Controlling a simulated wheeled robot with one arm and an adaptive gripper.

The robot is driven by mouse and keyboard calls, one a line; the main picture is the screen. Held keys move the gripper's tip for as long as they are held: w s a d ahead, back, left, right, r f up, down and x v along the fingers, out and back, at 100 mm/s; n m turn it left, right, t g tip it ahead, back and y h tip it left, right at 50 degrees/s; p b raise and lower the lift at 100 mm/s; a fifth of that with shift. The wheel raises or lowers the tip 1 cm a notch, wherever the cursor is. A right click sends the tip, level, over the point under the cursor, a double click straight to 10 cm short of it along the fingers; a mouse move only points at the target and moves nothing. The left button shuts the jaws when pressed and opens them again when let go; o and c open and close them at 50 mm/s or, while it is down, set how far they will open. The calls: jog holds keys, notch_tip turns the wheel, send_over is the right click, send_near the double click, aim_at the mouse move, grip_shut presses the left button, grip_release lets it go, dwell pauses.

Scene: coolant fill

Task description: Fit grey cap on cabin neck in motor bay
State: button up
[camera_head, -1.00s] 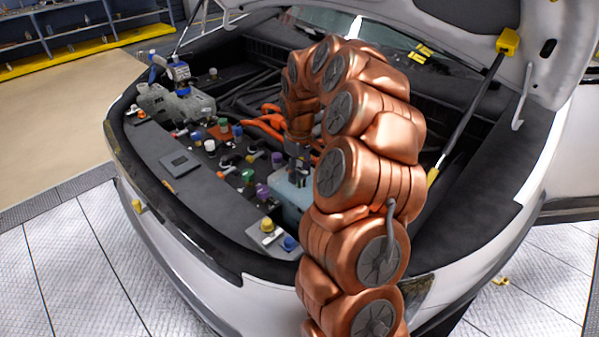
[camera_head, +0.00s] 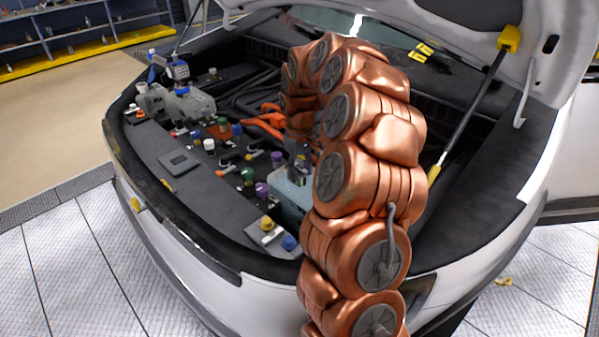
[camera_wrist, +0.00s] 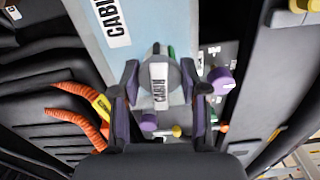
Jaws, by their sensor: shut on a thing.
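In the wrist view my gripper (camera_wrist: 160,66) is shut on a round grey cap (camera_wrist: 174,76) that carries a white CABIN tag. The dark fingers press on both sides of the cap. Behind it lies the pale blue cabin tank (camera_wrist: 90,45) with a CABIN label on its top. The cap hides the neck, so I cannot tell whether cap and neck touch. In the head view the tank (camera_head: 291,198) stands in the motor bay, partly behind my arm. My gripper (camera_head: 298,170) is at its top, and the cap is too hidden to make out there.
Purple caps (camera_wrist: 221,80) and other coloured caps stand close beside the tank. Orange hoses (camera_wrist: 80,115) run to the left in the wrist view. A flat ledge with a yellow cap (camera_head: 267,224) and a blue cap (camera_head: 290,242) lies at the front.

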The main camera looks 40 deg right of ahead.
aim_at(299, 167)
jog(key=shift+m+b, duration=2.3)
jog(key=shift+m, duration=0.2)
jog(key=shift+m+b, duration=1.6)
jog(key=shift+m, duration=0.3)
jog(key=o, duration=1.1)
jog(key=shift+r, duration=0.1)
jog(key=shift+r, duration=5.95)
